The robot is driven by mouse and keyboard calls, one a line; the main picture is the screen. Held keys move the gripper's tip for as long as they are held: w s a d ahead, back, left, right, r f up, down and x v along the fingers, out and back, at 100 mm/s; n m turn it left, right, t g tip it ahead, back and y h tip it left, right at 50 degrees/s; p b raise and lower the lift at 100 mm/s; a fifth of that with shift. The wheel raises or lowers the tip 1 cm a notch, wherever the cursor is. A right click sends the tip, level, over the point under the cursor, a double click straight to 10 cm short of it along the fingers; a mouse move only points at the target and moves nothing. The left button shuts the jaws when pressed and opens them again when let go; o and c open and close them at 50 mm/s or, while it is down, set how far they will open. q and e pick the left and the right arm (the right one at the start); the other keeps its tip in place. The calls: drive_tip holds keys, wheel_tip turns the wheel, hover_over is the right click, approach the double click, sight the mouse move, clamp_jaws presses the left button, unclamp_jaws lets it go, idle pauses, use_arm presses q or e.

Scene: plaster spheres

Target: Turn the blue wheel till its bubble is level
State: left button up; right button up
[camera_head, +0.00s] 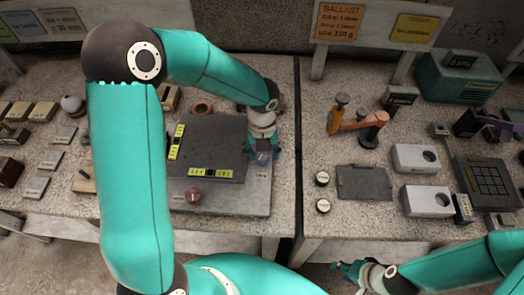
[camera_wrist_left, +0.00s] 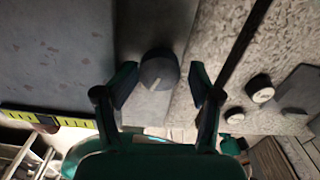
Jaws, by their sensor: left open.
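The blue wheel (camera_head: 262,158) is a small round knob at the right edge of the grey levelling plate (camera_head: 212,135), partly hidden by my left gripper (camera_head: 261,150). In the left wrist view the wheel (camera_wrist_left: 159,70) looks dark and lies between the two spread fingers, with a gap on each side. My left gripper is open above it. Two yellow bubble strips lie on the plate, one along the front (camera_head: 211,173) and one along the left side (camera_head: 176,141). I cannot read the bubbles. My right gripper (camera_head: 358,272) is low at the front; its fingers are unclear.
A reddish wheel (camera_head: 193,196) sits at the plate's front and another round reddish piece (camera_head: 203,107) behind it. A dark gap divides the two tables. The right table holds white boxes (camera_head: 416,158), a grey pad (camera_head: 363,183) and an orange arm device (camera_head: 358,123).

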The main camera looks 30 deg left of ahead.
sight(262, 154)
idle(0.3)
use_arm(q)
drive_tip(key=shift+r, duration=3.95)
